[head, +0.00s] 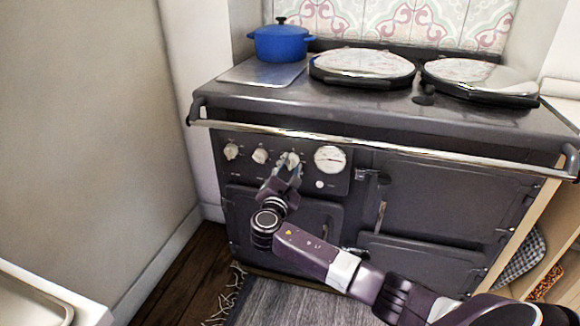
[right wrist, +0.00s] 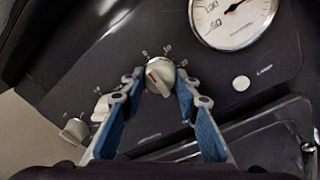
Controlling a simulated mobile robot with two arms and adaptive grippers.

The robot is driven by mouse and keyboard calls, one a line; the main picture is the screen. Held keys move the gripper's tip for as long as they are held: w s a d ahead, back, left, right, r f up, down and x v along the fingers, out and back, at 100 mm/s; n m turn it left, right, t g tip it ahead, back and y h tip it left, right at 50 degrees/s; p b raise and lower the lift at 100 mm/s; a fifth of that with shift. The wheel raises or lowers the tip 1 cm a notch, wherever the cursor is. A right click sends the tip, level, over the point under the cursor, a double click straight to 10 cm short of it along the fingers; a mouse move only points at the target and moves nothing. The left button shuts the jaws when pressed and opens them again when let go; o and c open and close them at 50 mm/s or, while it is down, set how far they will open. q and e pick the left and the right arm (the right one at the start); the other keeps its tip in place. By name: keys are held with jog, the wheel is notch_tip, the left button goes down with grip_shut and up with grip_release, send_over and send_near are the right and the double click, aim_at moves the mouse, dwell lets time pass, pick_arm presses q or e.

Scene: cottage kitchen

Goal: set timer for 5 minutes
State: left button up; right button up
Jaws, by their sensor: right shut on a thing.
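The dark range cooker (head: 440,205) has a control panel at its upper left. The right-hand knob (head: 292,158) of the row is pale with printed marks around it; I take it for the timer knob. My right gripper (head: 286,171) reaches in from below and is shut on this knob. In the right wrist view the knob (right wrist: 160,76) sits between the two blue-padded fingers (right wrist: 160,84), and a red line shows on its face. My left gripper is out of view.
Two more knobs (head: 231,151) (head: 260,156) are to the left, and a round gauge (head: 330,159) and white lamp (head: 320,184) are to the right. A metal rail (head: 370,147) runs above the panel. A blue pot (head: 281,43) stands on top.

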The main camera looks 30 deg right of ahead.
jog(key=m, duration=0.1)
jog(key=m+b, duration=0.1)
jog(key=m, duration=0.1)
jog(key=shift+f, duration=0.25)
jog(key=shift+r+m+b, duration=0.15)
jog(key=shift+m+b, duration=0.25)
jog(key=shift+m, duration=0.1)
jog(key=o, duration=1.2)
jog(key=shift+c, duration=0.2)
jog(key=v, duration=1.2)
